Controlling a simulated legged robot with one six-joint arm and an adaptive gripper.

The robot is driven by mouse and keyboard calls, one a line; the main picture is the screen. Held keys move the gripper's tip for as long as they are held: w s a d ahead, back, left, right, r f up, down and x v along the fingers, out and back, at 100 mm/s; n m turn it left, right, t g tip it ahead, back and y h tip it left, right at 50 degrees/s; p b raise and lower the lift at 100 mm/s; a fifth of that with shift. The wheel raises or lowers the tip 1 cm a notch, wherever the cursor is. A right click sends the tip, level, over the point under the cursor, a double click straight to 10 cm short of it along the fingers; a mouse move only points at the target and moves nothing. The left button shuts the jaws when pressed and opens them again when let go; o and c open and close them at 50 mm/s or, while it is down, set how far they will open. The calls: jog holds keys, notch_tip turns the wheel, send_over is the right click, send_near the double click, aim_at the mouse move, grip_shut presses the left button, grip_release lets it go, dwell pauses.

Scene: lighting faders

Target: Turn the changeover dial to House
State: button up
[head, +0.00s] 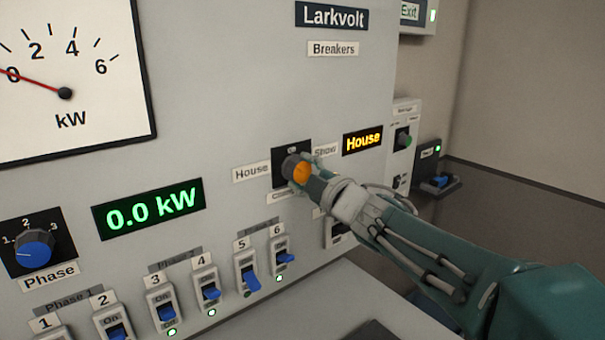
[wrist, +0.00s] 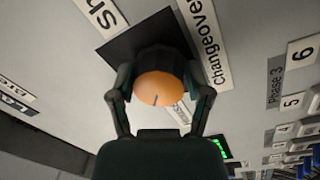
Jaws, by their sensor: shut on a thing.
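The changeover dial (head: 302,171) is an orange-faced knob on a black square plate (head: 280,160) in the panel, with a House label (head: 251,172) to its left and a Show label (head: 325,150) to its right. My gripper (head: 307,177) is shut on the dial. In the wrist view the orange dial face (wrist: 158,89) sits between the two fingers (wrist: 160,98), with a short dark mark near its lower edge. The Changeover label (wrist: 203,42) is beside the plate. A lit display (head: 362,139) to the right reads House in amber. My gripper partly hides the label below the dial.
Several blue breaker switches (head: 211,291) line the lower panel, close below my arm. A blue Phase dial (head: 35,249) and a green 0.0 kW display (head: 149,209) are at the left. A small box with a blue part (head: 440,181) juts out at the right.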

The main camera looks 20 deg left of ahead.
jog(key=shift+f+n, duration=0.15)
jog(key=shift+n, duration=1.05)
jog(key=shift+a, duration=0.1)
jog(key=o, duration=1)
jog(key=shift+o, duration=0.8)
jog(key=shift+a, duration=0.1)
jog(key=shift+s+d, duration=0.25)
jog(key=shift+d, duration=0.35)
jog(key=v, duration=1)
jog(key=shift+s+d, duration=0.2)
jog(key=shift+d, duration=0.15)
jog(key=shift+f, duration=0.1)
